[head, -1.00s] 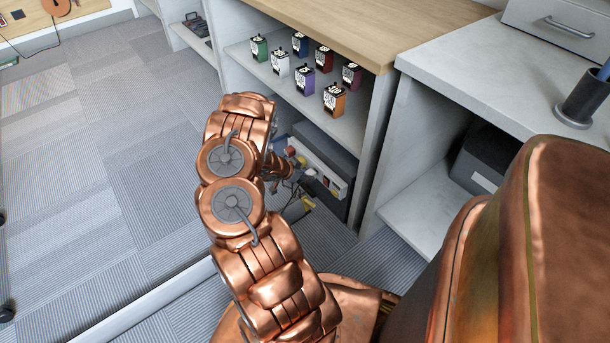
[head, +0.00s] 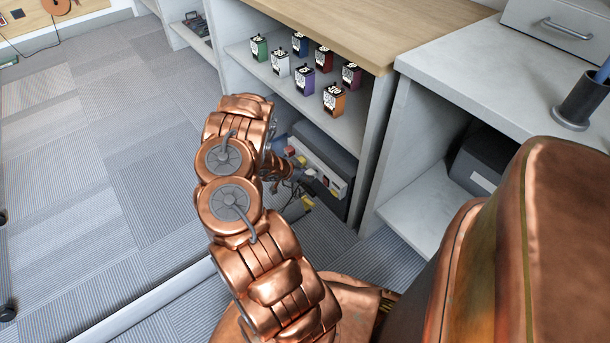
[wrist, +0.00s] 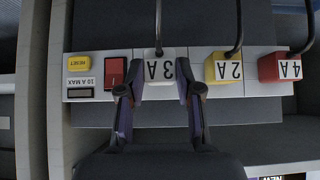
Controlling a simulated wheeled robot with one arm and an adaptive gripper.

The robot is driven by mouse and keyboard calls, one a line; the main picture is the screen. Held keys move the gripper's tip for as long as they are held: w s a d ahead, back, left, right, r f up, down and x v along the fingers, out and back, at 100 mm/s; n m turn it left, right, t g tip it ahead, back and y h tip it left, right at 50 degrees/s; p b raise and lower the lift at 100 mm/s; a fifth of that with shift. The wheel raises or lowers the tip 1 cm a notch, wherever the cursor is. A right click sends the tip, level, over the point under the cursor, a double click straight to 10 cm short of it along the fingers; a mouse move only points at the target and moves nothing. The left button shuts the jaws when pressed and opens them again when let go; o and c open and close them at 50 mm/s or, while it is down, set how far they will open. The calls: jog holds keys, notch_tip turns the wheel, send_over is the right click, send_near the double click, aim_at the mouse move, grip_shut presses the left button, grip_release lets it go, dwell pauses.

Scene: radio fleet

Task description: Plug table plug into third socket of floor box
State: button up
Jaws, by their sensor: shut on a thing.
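The floor box (wrist: 100,60) is a pale strip crossing the wrist view, with a yellow reset button, a red switch and a row of plugs. My gripper (wrist: 160,84) is shut on a white plug (wrist: 158,70) marked 3 A, which sits at the strip with a dark cord running up. To its right are a yellow plug (wrist: 223,67) marked 2 A and a red plug (wrist: 280,67) marked 4 A, both corded. The labels appear upside down. Whether the white plug is fully seated cannot be told. In the head view, my arm partly hides the strip (head: 322,172).
The strip lies in the low bay of a grey cabinet, below a shelf (head: 262,73) holding several small coloured boxes. A cabinet side panel (head: 375,135) stands close on the right. Loose cords lie near the gripper. Carpet (head: 110,150) at left is open.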

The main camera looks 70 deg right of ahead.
jog(key=shift+s+d+p, duration=0.3)
jog(key=shift+d+p, duration=0.25)
jog(key=shift+p, duration=0.1)
dwell(1.3)
jog(key=o, duration=1.2)
jog(key=v, duration=1.2)
